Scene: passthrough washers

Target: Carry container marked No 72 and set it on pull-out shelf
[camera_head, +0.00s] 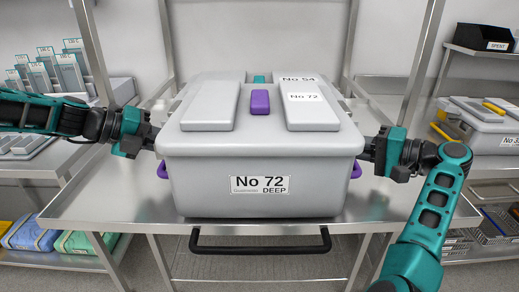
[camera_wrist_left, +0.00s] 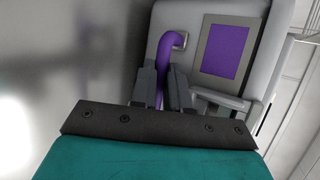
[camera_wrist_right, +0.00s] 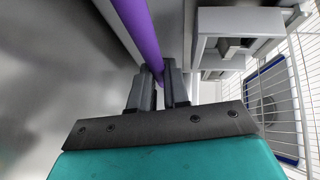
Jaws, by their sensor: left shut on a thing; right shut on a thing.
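The container marked No 72 (camera_head: 262,165) is a large grey lidded box with a purple lid latch and purple side handles. It is in the middle of the head view, over a metal shelf (camera_head: 100,205) with a black front pull handle (camera_head: 260,247). Whether its base touches the shelf I cannot tell. My left gripper (camera_head: 152,138) is at its left side, shut on the purple handle (camera_wrist_left: 163,75), which shows in the left wrist view. My right gripper (camera_head: 368,150) is at its right side, shut on the other purple handle (camera_wrist_right: 143,35).
Side racks hold upright labelled packs (camera_head: 68,72) at left and a grey box (camera_head: 485,125) at right. A black bin marked SPENT (camera_head: 483,38) is at upper right. Metal posts (camera_head: 423,60) flank the shelf.

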